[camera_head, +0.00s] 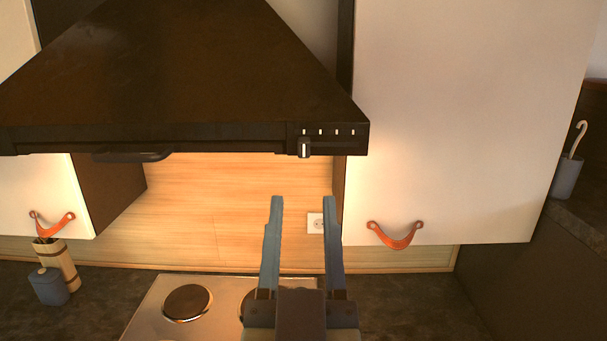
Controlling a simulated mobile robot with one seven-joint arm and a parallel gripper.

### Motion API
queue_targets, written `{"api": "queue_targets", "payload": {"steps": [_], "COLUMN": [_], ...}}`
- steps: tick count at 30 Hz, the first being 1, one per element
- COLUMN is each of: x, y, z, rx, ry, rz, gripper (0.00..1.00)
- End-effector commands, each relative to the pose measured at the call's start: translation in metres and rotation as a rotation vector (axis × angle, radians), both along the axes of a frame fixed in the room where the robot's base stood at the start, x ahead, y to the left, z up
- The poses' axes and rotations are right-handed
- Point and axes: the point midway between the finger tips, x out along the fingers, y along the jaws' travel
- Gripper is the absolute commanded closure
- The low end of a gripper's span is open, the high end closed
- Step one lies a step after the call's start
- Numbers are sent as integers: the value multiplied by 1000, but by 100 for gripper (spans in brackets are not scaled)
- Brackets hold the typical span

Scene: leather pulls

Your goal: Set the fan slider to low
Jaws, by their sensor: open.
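The range hood (190,70) is dark brown and fills the upper left of the head view. Its fan slider (304,148) is a small knob with a pale mark, at the right part of the hood's front edge. A row of several white marks (336,132) runs above and to the right of it; the slider sits under the leftmost mark. My gripper (302,203) has two blue-grey fingers pointing up, apart and empty. In the picture its fingertips are below the slider, not touching it.
A cooktop (225,290) with round plates lies below on the dark counter. White cabinets with orange leather pulls (396,236) flank the hood. A wall socket (315,223) shows behind my fingers. Containers (50,284) stand at left, and a grey cup (566,176) at right.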

Motion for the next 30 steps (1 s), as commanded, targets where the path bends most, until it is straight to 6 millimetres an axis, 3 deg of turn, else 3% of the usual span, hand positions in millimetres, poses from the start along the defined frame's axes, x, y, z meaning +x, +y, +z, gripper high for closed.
{"api": "queue_targets", "payload": {"steps": [4,12,18,26,30], "x": [26,66,78,79,78], "y": [0,0,0,0,0], "z": [18,32,34,33,33], "rx": [0,1,1,0,0], "ry": [2,1,1,1,1], "rz": [0,0,0,0,0], "gripper": [51,51,51,51,73]}}
